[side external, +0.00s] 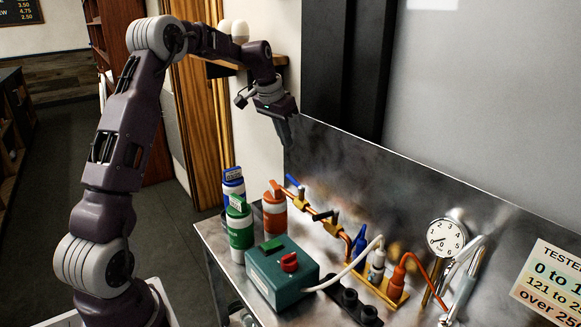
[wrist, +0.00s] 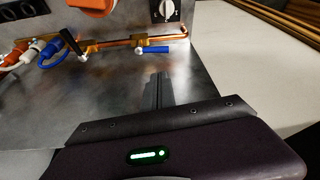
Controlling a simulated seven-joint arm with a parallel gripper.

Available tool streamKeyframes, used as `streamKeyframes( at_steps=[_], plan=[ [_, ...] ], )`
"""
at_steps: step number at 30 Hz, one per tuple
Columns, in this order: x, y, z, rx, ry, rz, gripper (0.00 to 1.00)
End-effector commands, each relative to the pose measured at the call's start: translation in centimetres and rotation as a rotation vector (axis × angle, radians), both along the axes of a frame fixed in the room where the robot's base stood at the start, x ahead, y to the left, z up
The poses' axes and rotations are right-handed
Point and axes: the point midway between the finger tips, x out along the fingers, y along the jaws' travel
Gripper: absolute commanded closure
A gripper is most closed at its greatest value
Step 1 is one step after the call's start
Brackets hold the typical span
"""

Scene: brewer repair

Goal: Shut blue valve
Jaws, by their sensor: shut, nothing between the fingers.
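The blue valve (side external: 295,181) is a small blue lever on the copper pipe at the back of the metal bench. In the wrist view its blue handle (wrist: 153,50) lies roughly in line with the pipe (wrist: 112,43), on the near side of it. My gripper (side external: 287,142) is above the bench, higher than the blue valve and apart from it, pointing down. In the wrist view my gripper's fingers (wrist: 159,80) are together, with nothing between them, just below the blue handle in the picture.
A black-handled valve (side external: 333,214) sits farther along the pipe; its handle (wrist: 71,43) crosses the pipe. Orange (side external: 275,212), blue (side external: 233,187) and green (side external: 240,228) bottles, a teal box (side external: 282,272), plugs with cables (side external: 378,264) and a gauge (side external: 446,238) crowd the bench.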

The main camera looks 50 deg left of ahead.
Motion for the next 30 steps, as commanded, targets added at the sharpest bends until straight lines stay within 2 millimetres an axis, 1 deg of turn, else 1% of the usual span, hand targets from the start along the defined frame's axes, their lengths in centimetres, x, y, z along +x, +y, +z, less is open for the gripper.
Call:
streamKeyframes(
  at_steps=[1,3,4,6,13,16,19,27,30],
  plan=[
    [0.4,1.4,-1.0,-0.007,0.001,0.008,1.0],
    [0.7,2.5,-1.8,-0.011,-0.001,0.015,1.0],
    [0.7,2.8,-2.0,-0.012,0.0,0.016,1.0],
    [0.8,3.0,-2.1,-0.012,-0.001,0.016,1.0],
    [0.8,3.0,-2.1,-0.012,-0.001,0.015,1.0],
    [1.0,3.0,-2.6,-0.012,0.0,0.015,1.0],
    [1.4,3.0,-4.0,-0.013,0.002,0.014,1.0],
    [3.3,3.3,-9.2,-0.013,0.002,0.014,1.0],
    [3.8,3.4,-10.4,-0.013,0.0,0.014,1.0]
  ],
)
